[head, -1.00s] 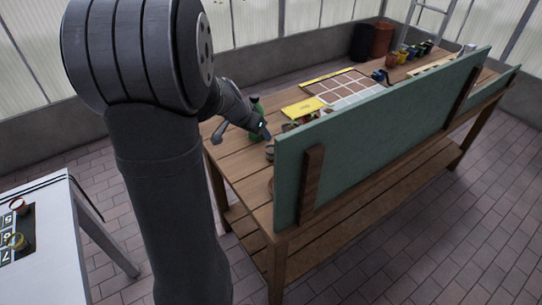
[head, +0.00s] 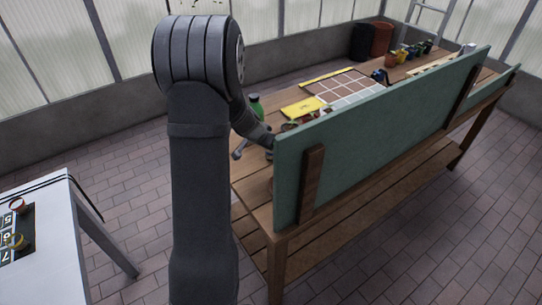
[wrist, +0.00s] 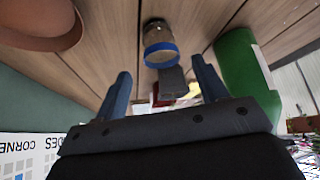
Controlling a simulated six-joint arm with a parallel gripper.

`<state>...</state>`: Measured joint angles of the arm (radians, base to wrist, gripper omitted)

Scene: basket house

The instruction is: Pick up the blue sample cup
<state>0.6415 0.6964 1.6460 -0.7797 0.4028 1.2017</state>
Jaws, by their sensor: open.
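The blue sample cup (wrist: 159,42), a small clear cup with a blue band, shows in the wrist view at the upper middle. It stands on the wooden bench. My gripper (wrist: 160,67) is open, and its two fingers point toward the cup. The cup appears between the fingertips in the picture and just beyond them; I cannot tell the exact gap. Nothing is held. In the head view the gripper end is mostly hidden behind the green panel, and I cannot make out the cup there.
A green bottle (wrist: 240,65) stands close to the right finger in the wrist view; it also shows in the head view (head: 256,107). A terracotta-coloured pot (wrist: 40,22) is at upper left. The green panel (head: 385,120) borders the bench (head: 262,215). A white table (head: 50,250) stands left.

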